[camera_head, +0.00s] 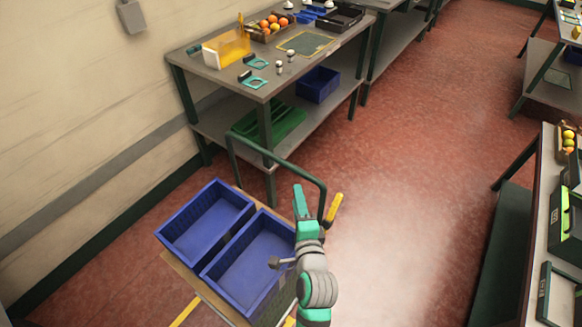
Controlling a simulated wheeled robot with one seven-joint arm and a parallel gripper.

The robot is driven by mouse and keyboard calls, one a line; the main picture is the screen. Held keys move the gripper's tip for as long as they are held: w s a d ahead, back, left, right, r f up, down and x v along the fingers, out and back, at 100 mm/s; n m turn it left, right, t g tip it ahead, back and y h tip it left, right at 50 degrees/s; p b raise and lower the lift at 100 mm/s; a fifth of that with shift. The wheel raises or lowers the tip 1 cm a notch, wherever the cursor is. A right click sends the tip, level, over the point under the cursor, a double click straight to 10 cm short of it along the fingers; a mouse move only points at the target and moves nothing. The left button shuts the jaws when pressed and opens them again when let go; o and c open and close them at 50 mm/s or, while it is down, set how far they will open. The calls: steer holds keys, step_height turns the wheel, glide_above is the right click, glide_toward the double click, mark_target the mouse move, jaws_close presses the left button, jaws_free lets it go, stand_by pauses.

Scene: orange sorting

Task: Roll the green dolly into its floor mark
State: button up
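The green dolly has a dark green tubular handle (278,157) and a flat tan deck (183,270) with two blue crates on it. It stands on the red floor at the lower middle. My gripper (318,208) is at the right upright of the handle, at the end of my teal and grey arm. Whether its fingers are shut on the tube is too unclear to tell. Yellow floor tape (185,312) shows at the bottom edge, left of and partly under the dolly; the rest of this mark is hidden or out of view.
The left crate (204,222) and right crate (250,262) look empty. A grey workbench (215,78) with a lower shelf stands just behind the handle, along the left wall. Another table (533,245) stands at the right. The red floor (420,170) between them is clear.

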mark_target(292, 171)
steer(key=shift+m+y, duration=0.3)
steer(key=x, duration=0.4)
steer(key=r+x, duration=0.1)
steer(key=x, duration=0.3)
steer(key=r+x, duration=0.1)
steer(key=x, duration=0.3)
steer(key=shift+w, duration=0.3)
jaws_close()
